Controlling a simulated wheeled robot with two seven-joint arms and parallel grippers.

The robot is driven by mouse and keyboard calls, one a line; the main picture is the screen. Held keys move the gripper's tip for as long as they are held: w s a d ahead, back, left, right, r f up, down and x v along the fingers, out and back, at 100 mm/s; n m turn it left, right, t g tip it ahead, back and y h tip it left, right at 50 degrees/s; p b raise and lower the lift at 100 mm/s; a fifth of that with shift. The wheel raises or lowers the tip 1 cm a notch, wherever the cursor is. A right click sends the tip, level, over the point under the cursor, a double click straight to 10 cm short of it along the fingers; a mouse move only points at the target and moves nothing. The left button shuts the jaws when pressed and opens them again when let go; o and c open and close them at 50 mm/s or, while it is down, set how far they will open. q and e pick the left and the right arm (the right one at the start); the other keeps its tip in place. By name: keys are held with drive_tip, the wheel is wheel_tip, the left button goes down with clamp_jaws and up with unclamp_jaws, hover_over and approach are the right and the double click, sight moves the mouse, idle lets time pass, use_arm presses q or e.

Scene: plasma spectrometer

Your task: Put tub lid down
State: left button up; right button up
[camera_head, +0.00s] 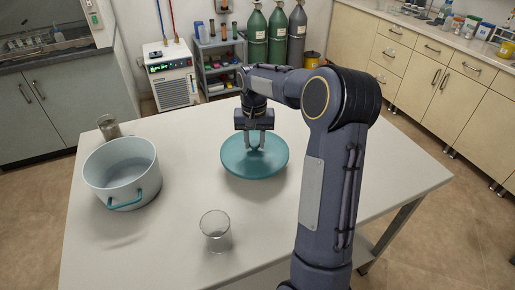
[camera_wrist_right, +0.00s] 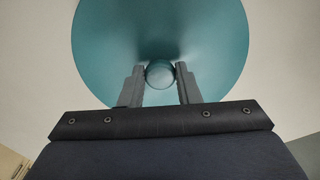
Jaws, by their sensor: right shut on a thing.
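The teal round tub lid (camera_head: 240,165) is over the middle of the white table, level, with a small knob on top. Whether it touches the table is hard to tell. My right gripper (camera_head: 256,145) comes down from above and is shut on the lid's knob. In the right wrist view the lid (camera_wrist_right: 110,45) fills the upper middle, and the knob sits between the two fingers of the gripper (camera_wrist_right: 160,75). The white tub (camera_head: 120,165) with teal handles stands open at the table's left. My left gripper is not in view.
A clear glass beaker (camera_head: 215,231) stands near the table's front, left of my right arm. A small glass jar (camera_head: 109,127) stands behind the tub. The table (camera_head: 185,130) is clear between the tub and the lid.

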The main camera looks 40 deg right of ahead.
sight(258, 149)
drive_tip(key=f, duration=0.2)
drive_tip(key=d+f, duration=0.1)
drive_tip(key=shift+s+f, duration=0.15)
drive_tip(key=shift+f, duration=0.5)
drive_tip(key=shift+f, duration=0.4)
drive_tip(key=o, duration=1)
